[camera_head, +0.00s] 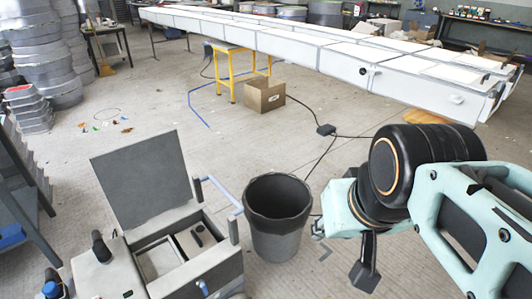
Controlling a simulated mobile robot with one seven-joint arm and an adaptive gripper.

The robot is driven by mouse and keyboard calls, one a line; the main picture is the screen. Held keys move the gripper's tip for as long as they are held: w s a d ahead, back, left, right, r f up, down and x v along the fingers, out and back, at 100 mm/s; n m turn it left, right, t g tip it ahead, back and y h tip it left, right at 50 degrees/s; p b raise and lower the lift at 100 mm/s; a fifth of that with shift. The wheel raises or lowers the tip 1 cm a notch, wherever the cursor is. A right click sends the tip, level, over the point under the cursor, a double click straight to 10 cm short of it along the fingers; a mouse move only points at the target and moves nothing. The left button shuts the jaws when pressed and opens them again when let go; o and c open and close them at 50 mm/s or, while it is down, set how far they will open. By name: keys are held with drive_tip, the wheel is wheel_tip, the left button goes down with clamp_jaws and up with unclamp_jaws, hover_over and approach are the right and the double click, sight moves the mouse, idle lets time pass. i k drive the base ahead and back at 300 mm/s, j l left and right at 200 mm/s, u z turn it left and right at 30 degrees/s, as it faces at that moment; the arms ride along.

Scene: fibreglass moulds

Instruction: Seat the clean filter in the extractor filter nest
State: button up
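The extractor (205,268) is a grey box at the lower left with its lid (140,178) standing open. Inside are two side-by-side openings. The left one shows a pale framed recess (158,260); the right one holds a grey panel with a small black handle (197,238). I cannot tell which is the filter nest, nor whether either holds a filter, clean or used. My gripper (364,274) hangs at the lower right, pointing down, apart from the extractor and to the right of the bin. Only dark finger parts show; nothing is visibly held, and its opening is unclear.
A dark bin (277,215) stands between the extractor and my gripper. Black cable and a small box (326,130) lie on the floor. A cardboard box (265,96), yellow stand (238,62) and long white mould (330,52) are behind.

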sight(150, 263)
drive_tip(key=u, duration=2.2)
drive_tip(key=l, duration=3)
drive_tip(key=k, duration=0.05)
